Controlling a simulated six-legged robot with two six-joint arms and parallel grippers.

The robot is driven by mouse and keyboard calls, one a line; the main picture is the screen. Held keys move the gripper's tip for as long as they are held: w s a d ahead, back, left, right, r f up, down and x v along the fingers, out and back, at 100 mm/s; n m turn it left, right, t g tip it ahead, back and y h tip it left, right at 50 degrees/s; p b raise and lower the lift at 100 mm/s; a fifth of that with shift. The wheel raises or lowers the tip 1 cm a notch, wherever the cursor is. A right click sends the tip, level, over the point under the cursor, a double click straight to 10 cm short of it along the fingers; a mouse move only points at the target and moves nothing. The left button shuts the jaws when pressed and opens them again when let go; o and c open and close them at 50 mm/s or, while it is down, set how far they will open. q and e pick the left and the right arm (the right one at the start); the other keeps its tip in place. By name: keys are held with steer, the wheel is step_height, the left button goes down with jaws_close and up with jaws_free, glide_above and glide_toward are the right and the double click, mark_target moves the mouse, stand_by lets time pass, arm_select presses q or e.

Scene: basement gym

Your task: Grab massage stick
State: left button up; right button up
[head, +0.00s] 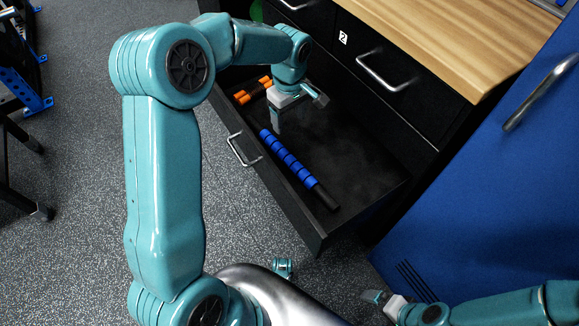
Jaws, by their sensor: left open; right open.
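A massage stick with blue segments and a black handle (292,164) lies in an open black drawer (372,172). A second stick with orange parts (243,97) lies further back in the same drawer, partly hidden by my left arm. My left gripper (298,114) is open and empty over the drawer, near the far end of the blue stick and apart from its middle. My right gripper (378,299) is at the bottom right, outside the drawer, with nothing seen in it; its fingers are partly hidden.
The drawer has a metal handle (243,150) on its front. Closed black drawers (400,75) and a wooden top (450,35) rise behind it. A blue cabinet door (500,170) stands at the right. Speckled floor (75,240) lies open at the left, with dark equipment legs at its edge.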

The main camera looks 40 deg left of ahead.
arm_select(q)
steer(key=b, duration=0.3)
glide_above(288, 155)
steer(key=f, duration=1)
steer(key=shift+w+f, duration=0.25)
steer(key=shift+f, duration=0.15)
steer(key=f, duration=0.1)
steer(key=f+b, duration=0.1)
steer(key=f, duration=0.1)
steer(key=f+b, duration=0.1)
steer(key=f, duration=0.1)
steer(key=shift+s+f, duration=0.15)
steer(key=shift+s, duration=0.15)
steer(key=shift+c, duration=0.9)
jaws_close()
